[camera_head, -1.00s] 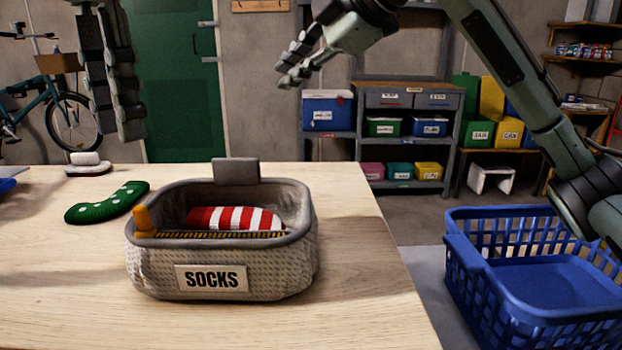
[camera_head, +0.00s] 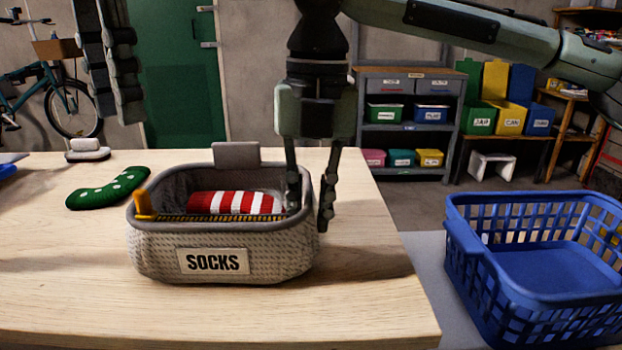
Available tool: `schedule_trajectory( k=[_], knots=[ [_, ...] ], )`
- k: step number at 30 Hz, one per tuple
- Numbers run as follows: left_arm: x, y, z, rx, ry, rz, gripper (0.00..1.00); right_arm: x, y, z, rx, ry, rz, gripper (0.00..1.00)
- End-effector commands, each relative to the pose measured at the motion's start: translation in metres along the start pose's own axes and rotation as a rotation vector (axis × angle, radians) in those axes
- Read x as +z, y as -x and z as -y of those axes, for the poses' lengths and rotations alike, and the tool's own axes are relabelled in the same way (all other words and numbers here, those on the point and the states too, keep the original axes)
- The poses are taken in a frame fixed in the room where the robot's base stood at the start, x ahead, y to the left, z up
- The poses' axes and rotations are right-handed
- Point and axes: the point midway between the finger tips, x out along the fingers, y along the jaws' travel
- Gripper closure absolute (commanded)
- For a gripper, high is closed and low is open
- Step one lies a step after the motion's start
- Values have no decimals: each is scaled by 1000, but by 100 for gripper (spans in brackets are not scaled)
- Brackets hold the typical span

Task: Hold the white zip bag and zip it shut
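A grey-beige woven pouch (camera_head: 160,255) labelled "SOCKS" stands upright on the wooden table, its top open. A zip track (camera_head: 225,218) runs along the front of the opening, with an orange pull (camera_head: 143,204) at its left end. A red-and-white striped sock (camera_head: 236,202) lies inside. My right gripper (camera_head: 310,207) points down at the pouch's right end, fingers apart, one inside the rim and one outside. Contact with the wall is unclear. My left gripper (camera_head: 117,112) hangs at the upper left, clear of the pouch, its fingers side by side; whether they are apart is unclear.
A green dotted sock (camera_head: 108,188) lies left of the pouch, with a white-and-grey object (camera_head: 88,150) behind it. A blue basket (camera_head: 535,280) stands right of the table. The table's front (camera_head: 220,325) is clear. Shelves (camera_head: 410,100) stand behind.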

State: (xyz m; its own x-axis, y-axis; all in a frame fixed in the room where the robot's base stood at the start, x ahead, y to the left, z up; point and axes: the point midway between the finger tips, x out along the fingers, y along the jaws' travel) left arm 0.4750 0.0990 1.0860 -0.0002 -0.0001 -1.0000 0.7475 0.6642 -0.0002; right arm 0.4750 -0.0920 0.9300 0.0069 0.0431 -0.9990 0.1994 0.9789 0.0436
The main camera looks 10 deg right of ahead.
Motion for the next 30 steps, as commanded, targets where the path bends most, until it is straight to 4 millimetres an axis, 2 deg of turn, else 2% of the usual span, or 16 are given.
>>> schedule_trajectory(
  k=[6,16,20,26,27,30],
  knots=[
    [0,0,0,0,0,0,66,0,-21,0,1,-1,1,84],
    [0,0,0,0,0,0,66,0,-25,0,1,-1,1,84],
    [0,0,0,0,0,0,66,0,-25,0,1,-1,1,100],
    [0,0,0,0,0,0,66,0,-25,0,1,-1,1,100],
    [0,0,0,0,0,0,69,0,-25,0,1,-1,1,100],
    [0,0,0,0,0,0,69,0,-24,0,1,-1,1,100]
  ],
)
